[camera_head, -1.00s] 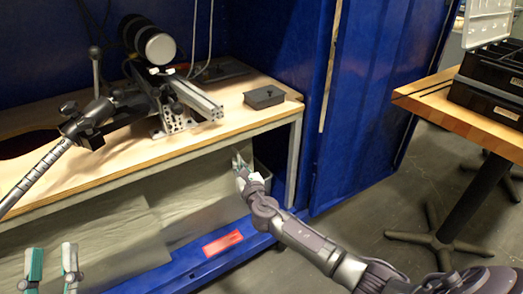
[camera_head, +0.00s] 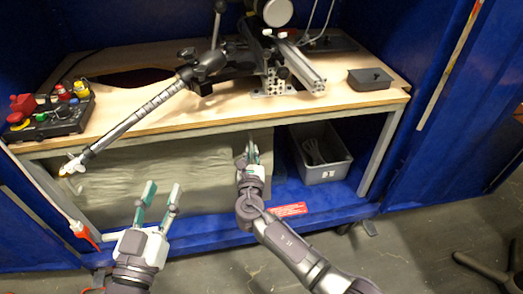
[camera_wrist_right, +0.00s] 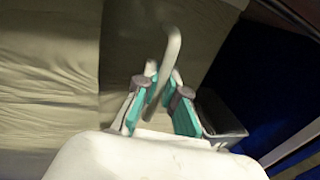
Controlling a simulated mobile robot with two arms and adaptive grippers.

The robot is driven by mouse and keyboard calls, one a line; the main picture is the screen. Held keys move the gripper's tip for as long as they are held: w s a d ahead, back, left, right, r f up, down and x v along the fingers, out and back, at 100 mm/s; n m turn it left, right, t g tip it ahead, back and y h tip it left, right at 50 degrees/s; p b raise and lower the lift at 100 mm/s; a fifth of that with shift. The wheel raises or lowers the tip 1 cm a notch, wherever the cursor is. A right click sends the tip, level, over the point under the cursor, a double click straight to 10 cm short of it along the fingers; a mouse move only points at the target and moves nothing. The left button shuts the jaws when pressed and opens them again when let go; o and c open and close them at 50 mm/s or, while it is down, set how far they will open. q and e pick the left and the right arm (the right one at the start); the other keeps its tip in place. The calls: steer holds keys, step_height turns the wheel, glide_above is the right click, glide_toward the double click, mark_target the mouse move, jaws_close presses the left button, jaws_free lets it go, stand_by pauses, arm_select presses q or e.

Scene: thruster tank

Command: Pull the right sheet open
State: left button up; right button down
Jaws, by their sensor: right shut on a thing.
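Beige sheets hang under the workbench. In the head view the right sheet (camera_head: 210,160) is bunched toward the left, overlapping the left part, and the right end of the space is uncovered. My right gripper (camera_head: 248,153) is at the right sheet's right part. In the wrist view the right sheet (camera_wrist_right: 130,50) is behind the right gripper (camera_wrist_right: 168,95), whose fingers are closed around a pale curved handle (camera_wrist_right: 172,55) in front of the sheet. My left gripper (camera_head: 158,195) is open and empty, low in front of the sheets.
A grey bin (camera_head: 325,172) with pale items stands in the uncovered space, and a red label (camera_head: 288,209) is on the blue base. The workbench (camera_head: 140,112) carries a button box (camera_head: 52,112), a metal rig (camera_head: 285,65) and a small black box (camera_head: 370,78).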

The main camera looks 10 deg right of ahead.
stand_by(0.3)
steer(key=c, duration=1.3)
jaws_free()
steer(key=shift+o, duration=0.2)
steer(key=shift+s, duration=0.15)
steer(key=s+a, duration=0.1)
steer(key=s, duration=1)
steer(key=shift+s+a, duration=0.25)
steer(key=shift+s, duration=0.1)
